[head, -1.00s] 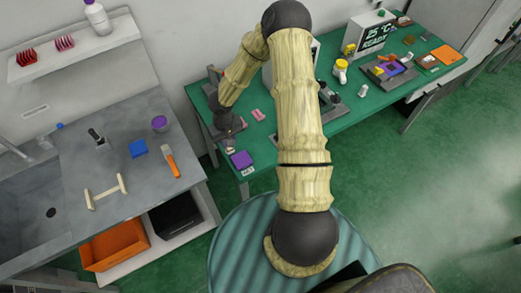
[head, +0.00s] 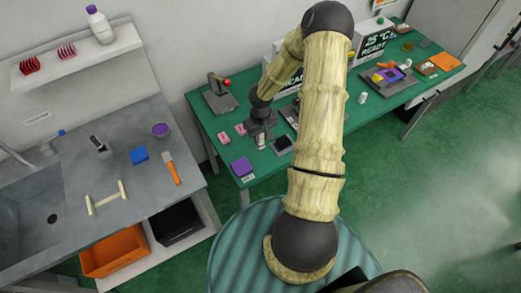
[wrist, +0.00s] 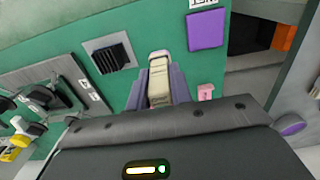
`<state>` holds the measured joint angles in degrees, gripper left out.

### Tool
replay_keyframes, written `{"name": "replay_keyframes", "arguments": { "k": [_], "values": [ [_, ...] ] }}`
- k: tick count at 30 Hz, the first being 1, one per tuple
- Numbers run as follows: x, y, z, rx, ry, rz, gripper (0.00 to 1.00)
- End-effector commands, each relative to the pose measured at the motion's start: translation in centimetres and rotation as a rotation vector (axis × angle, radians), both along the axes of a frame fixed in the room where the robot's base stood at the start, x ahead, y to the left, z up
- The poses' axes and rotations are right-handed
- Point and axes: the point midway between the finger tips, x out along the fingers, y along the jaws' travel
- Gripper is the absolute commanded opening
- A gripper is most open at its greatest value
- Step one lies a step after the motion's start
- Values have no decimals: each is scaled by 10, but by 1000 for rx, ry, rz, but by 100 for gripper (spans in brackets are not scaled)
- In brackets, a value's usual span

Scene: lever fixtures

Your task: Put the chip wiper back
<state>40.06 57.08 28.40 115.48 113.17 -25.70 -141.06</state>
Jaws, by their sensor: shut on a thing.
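My gripper (head: 260,130) points down over the left part of the green bench (head: 216,128). In the wrist view my gripper (wrist: 160,76) is shut on a pale beige block with a whitish end, which looks like the chip wiper (wrist: 160,88). The held piece also shows in the head view as a small pale bit (head: 262,142) under the fingers. A dark slotted square holder (wrist: 110,53) lies beside it in the wrist view, and on the bench to the right of my gripper in the head view (head: 282,145). I cannot tell whether the wiper touches the bench.
A purple square pad (head: 242,167) lies near the bench's front corner. Two pink blocks (head: 224,138) lie left of my gripper. A lever fixture with a red knob (head: 220,95) stands behind. Display boxes (head: 374,42) stand at the back. The grey sink counter (head: 115,165) is at left.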

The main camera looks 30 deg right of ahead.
Motion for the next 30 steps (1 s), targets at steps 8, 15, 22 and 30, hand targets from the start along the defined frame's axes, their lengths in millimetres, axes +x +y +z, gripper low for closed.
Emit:
{"name": "replay_keyframes", "arguments": {
  "k": [8, 15, 22, 30],
  "values": [
    [0, 1, -27, 0, 0, 1, 1],
    [1, 2, -28, 1, 0, 3, 1],
    [0, 2, -58, 1, 3, 4, 1],
    [0, 1, -68, 0, 0, 0, 1]
  ]
}}
